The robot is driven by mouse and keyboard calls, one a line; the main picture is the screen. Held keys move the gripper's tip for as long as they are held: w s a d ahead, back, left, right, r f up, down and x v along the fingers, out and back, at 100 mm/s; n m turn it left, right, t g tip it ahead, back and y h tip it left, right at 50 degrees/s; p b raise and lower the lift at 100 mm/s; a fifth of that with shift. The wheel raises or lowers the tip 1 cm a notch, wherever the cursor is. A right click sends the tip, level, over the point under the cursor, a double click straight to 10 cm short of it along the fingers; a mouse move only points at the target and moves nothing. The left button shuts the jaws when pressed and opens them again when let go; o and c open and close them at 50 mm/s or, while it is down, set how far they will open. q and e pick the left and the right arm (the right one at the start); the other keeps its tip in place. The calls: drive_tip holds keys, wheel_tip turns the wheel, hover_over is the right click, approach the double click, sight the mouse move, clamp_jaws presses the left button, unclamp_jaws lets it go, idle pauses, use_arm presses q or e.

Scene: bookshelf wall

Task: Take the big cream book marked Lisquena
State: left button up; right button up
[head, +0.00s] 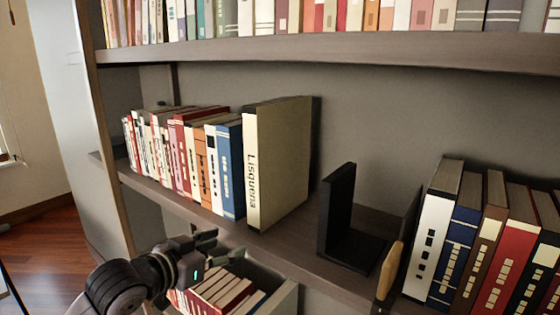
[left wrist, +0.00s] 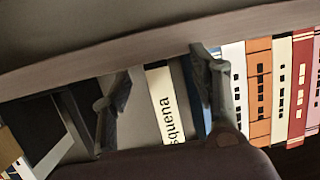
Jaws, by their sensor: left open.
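The big cream book (head: 283,160) marked Lisquena stands upright on the middle shelf, at the right end of a row of books. Its cream spine (left wrist: 165,103) shows in the left wrist view, with part of the lettering in sight. My left gripper (head: 222,245) is open, in front of and below the spine near the shelf's front edge. In the left wrist view its two fingers (left wrist: 160,75) appear on either side of the spine, and nothing is seen gripped. My right gripper is not in view.
A blue book (head: 229,168) stands directly left of the cream book. A black bookend (head: 337,215) stands to the right, across a bare stretch of shelf. More books (head: 432,240) stand farther right. A lower compartment of books (head: 215,290) lies beneath the gripper.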

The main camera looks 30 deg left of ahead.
sight(252, 174)
use_arm(q)
wheel_tip(252, 174, up, 14)
drive_tip(key=f+m+t+h, duration=0.1)
drive_tip(key=t+h, duration=0.1)
drive_tip(key=t, duration=0.1)
drive_tip(key=shift+y, duration=0.3)
drive_tip(key=w+p, duration=0.1)
drive_tip(key=w, duration=0.2)
drive_tip(key=w+d+p, duration=0.1)
drive_tip(key=w, duration=0.3)
drive_tip(key=w+p, duration=0.1)
drive_tip(key=w, duration=0.2)
drive_tip(key=shift+w+d+r, duration=0.2)
drive_tip(key=shift+w+d+f, duration=0.1)
drive_tip(key=shift+w, duration=0.5)
drive_tip(key=shift+w+p, duration=0.45)
drive_tip(key=shift+p, duration=0.05)
drive_tip(key=w+p, duration=0.1)
drive_tip(key=w, duration=0.2)
drive_tip(key=shift+w+f, duration=0.15)
drive_tip(key=shift+w, duration=0.15)
drive_tip(key=shift+w+d+f+p, duration=0.15)
drive_tip(key=shift+w+p, duration=0.15)
drive_tip(key=shift+w, duration=0.1)
drive_tip(key=shift+s, duration=0.1)
drive_tip(key=shift+c, duration=0.6)
